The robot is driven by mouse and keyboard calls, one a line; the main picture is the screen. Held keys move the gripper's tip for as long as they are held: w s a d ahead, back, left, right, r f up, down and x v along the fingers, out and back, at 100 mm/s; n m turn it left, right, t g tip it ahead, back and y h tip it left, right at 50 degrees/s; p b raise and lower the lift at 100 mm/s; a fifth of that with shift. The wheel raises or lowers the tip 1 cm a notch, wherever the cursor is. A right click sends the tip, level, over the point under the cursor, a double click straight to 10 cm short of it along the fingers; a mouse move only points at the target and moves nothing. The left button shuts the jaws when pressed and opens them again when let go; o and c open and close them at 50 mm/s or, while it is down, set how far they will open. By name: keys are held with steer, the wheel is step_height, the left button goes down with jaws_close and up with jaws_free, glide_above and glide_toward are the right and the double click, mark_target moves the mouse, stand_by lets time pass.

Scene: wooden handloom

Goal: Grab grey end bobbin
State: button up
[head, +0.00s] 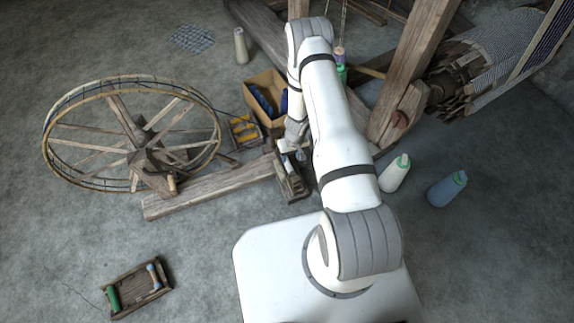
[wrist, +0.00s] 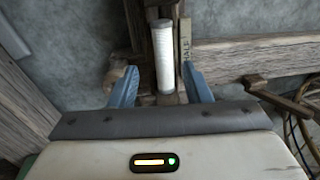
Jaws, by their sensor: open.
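A whitish bobbin with grey ends (wrist: 164,58) stands out in the wrist view, lying lengthwise in a narrow wooden holder. My gripper (wrist: 160,72) is open, its two blue fingers on either side of the bobbin with a gap visible on each side. In the head view my gripper (head: 297,133) is low over a small dark wooden tray (head: 293,187) at the end of a plank.
A spinning wheel (head: 80,90) stands left on a wooden plank (head: 205,190). A cardboard box (head: 262,105) and a tray of yellow bobbins (head: 243,130) are close by. White (head: 394,175) and blue (head: 446,188) cones stand right. Another bobbin tray (head: 137,287) lies front left.

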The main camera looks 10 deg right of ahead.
mark_target(288, 163)
steer(key=f+b, duration=0.1)
steer(key=f, duration=0.1)
steer(key=a+f, duration=0.1)
steer(key=f, duration=0.2)
steer(key=shift+w+f+b, duration=0.2)
steer(key=shift+f+b, duration=0.05)
steer(key=shift+b, duration=0.15)
steer(key=shift+a, duration=0.1)
steer(key=shift+r, duration=0.1)
jaws_close()
